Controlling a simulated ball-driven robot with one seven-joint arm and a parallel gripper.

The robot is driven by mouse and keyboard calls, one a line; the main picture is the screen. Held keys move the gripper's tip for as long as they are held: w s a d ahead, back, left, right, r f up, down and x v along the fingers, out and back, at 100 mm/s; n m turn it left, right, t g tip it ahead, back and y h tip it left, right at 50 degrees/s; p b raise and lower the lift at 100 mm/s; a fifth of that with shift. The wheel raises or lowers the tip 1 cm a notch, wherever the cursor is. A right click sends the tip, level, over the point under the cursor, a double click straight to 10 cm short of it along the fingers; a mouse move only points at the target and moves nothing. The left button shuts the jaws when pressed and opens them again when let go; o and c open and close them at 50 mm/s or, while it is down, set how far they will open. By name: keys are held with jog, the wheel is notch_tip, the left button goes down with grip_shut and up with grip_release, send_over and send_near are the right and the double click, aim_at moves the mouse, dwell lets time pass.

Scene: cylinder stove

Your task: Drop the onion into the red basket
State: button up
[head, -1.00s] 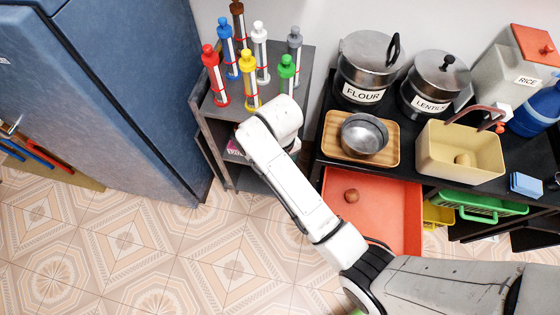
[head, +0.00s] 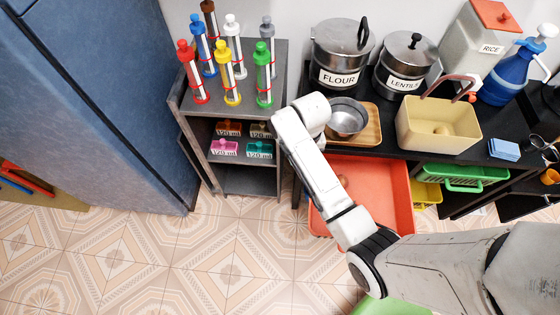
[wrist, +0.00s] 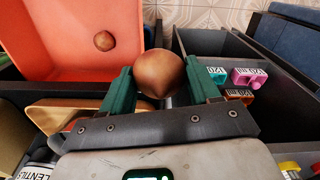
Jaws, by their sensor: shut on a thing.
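My gripper (wrist: 160,84) has green fingers and is shut on a round brown onion (wrist: 160,70) in the wrist view. The red basket (head: 385,185) is an open, shallow orange-red box pulled out beneath the counter; it also shows in the wrist view (wrist: 60,55), at upper left. A smaller brown round item (wrist: 104,40) lies inside it; in the head view this item (head: 343,181) is partly covered by my arm. The held onion appears just to the right of the basket in the wrist view. My fingers and the held onion are hidden in the head view.
A grey shelf (head: 235,125) with colored bottles on top and small labelled boxes below stands left of the counter. The counter holds a metal bowl (head: 346,118) on a wooden tray, pots, and a beige basket (head: 438,128). Yellow (head: 427,192) and green baskets (head: 465,175) sit below.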

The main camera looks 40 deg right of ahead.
jog(key=s+d+f+m+b, duration=0.2)
jog(key=s+d+f+m, duration=0.35)
jog(key=s+d, duration=0.25)
jog(key=s+d+f+m+b, duration=0.2)
jog(key=s+d+f+m, duration=0.35)
jog(key=s+d, duration=0.35)
notch_tip(320, 180, down, 6)
jog(key=b, duration=0.6)
jog(key=shift+a+r, duration=0.15)
jog(key=o, duration=1.2)
jog(key=shift+r, duration=0.1)
notch_tip(320, 180, up, 11)
jog(key=shift+f+p, duration=0.2)
jog(key=shift+p, duration=0.5)
jog(key=shift+w, duration=0.1)
